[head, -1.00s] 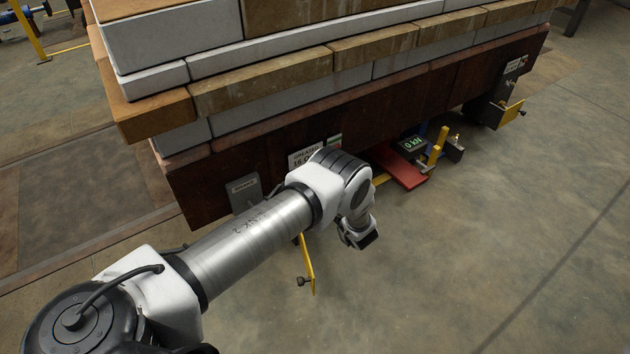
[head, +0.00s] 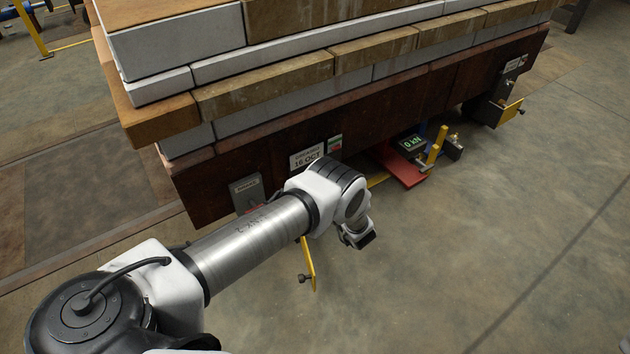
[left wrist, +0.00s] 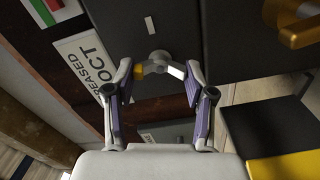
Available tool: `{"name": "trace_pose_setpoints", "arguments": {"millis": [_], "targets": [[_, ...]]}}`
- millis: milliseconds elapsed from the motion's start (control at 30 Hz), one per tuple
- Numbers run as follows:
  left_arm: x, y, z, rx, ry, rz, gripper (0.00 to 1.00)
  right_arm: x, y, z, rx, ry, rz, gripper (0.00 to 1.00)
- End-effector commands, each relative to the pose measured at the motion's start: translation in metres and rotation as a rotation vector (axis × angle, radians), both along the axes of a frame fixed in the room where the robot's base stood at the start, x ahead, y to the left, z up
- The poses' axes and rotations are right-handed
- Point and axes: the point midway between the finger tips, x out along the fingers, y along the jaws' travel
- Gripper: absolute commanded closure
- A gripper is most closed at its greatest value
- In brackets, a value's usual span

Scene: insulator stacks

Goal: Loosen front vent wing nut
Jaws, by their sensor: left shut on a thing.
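The wing nut (left wrist: 159,57) shows in the left wrist view as a small grey round hub with a pale wing to its right and a yellow-tipped one to its left, on a dark grey panel (left wrist: 220,30). My left gripper (left wrist: 160,70) has one finger on each side of the wings and is shut on them. In the head view my left arm reaches down beside the stack's dark base, and its fingers and the nut cannot be made out there. My right gripper is not in view.
The loaded stack (head: 290,75) stands on a dark rusty base with a dated sign (head: 307,157) and a grey box (head: 246,192). A yellow bar (head: 308,265) hangs below my arm. A red plate (head: 403,170) and lit display lie right. The floor at right is clear.

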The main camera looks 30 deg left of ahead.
Motion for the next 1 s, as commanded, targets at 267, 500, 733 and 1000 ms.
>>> {"name": "trace_pose_setpoints", "arguments": {"millis": [267,500,733,1000], "targets": [[0.0002,0.0008,0.0004,-0.083,-0.201,0.0,0.81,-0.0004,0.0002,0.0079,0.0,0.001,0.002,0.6],[0.0,0.0007,-0.0009,-0.127,-0.308,0.0,0.81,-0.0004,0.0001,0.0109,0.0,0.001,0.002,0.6],[0.0003,0.0008,-0.0011,-0.144,-0.346,0.0,0.81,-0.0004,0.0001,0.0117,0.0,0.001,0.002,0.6],[0.0003,0.0009,-0.0012,-0.145,-0.351,0.0,0.81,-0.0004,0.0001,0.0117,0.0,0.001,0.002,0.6]]}}
